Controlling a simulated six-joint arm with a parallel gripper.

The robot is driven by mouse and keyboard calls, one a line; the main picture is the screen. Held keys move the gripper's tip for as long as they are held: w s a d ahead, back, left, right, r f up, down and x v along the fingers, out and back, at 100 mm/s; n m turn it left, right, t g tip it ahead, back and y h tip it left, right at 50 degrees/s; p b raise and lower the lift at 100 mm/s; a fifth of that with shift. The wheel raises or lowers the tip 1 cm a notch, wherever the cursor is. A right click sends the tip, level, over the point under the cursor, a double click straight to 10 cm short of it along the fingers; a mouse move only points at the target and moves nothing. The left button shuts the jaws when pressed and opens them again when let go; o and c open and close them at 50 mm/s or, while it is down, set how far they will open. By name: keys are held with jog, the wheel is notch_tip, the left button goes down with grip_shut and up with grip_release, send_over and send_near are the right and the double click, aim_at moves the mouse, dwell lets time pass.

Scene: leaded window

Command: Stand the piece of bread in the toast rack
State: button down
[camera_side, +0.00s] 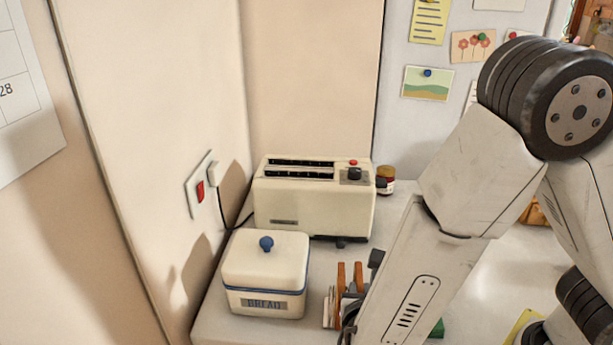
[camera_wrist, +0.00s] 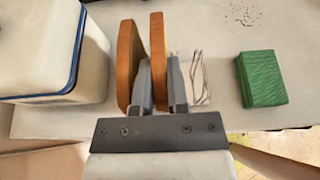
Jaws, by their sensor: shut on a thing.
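My gripper (camera_wrist: 159,72) is shut on a brown piece of bread (camera_wrist: 157,38), which stands on edge between the two fingers in the wrist view. A second brown slice (camera_wrist: 125,50) stands just left of the left finger. Thin wires of the toast rack (camera_wrist: 204,92) show just right of the right finger; the rest of it is hidden. In the side view the two slices (camera_side: 358,274) show as upright brown edges beside my arm. Pale, thin parts near the rack (camera_side: 329,309) show below them. Whether the held bread sits in a slot cannot be told.
A cream bread bin (camera_side: 265,275) with a blue knob stands left of the slices. A cream toaster (camera_side: 313,203) stands behind, with a jar (camera_side: 386,180) beside it. A green block (camera_wrist: 262,78) lies right of the rack, with clear counter between.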

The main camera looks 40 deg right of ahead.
jog(key=c, duration=0.6)
grip_release()
jog(key=shift+o, duration=0.2)
jog(key=shift+s+a, duration=0.1)
jog(key=v, duration=0.7)
